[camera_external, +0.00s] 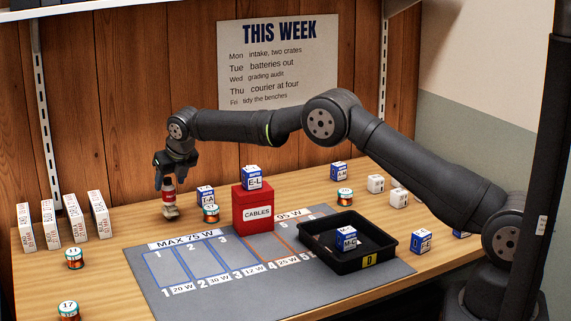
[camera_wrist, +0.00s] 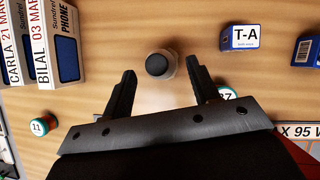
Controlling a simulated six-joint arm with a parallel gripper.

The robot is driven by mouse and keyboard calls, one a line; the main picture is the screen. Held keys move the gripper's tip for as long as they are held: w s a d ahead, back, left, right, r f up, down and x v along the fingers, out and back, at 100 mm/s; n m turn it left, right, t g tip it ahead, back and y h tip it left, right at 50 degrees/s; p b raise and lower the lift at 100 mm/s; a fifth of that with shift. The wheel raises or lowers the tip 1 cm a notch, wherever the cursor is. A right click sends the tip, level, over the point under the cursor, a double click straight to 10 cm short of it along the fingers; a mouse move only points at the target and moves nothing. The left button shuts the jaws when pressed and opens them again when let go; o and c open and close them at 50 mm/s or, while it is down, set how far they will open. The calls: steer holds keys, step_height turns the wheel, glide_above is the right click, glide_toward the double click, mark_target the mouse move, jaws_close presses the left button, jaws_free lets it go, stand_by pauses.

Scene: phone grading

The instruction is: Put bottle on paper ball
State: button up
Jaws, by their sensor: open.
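A small bottle (camera_external: 169,198) with a red and white body stands on the table at the back left in the external view. In the wrist view the bottle (camera_wrist: 158,65) is seen from above, with a round dark cap. My gripper (camera_external: 166,186) is over the bottle, pointing down. In the wrist view my gripper (camera_wrist: 160,68) is open, with one finger on each side of the bottle's top and gaps visible between. I cannot make out a paper ball in either view.
White phone boxes (camera_external: 62,219) stand at the left. A blue-white box (camera_external: 205,195) and a numbered can (camera_external: 211,213) are right of the bottle. A red CABLES box (camera_external: 252,208) and a black tray (camera_external: 368,257) stand on the grey mat (camera_external: 215,290).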

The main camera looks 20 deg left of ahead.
mark_target(170, 183)
steer(key=v, duration=0.8)
steer(key=shift+r, duration=0.15)
steer(key=shift+s, duration=0.1)
steer(key=x, duration=1.2)
stand_by(0.4)
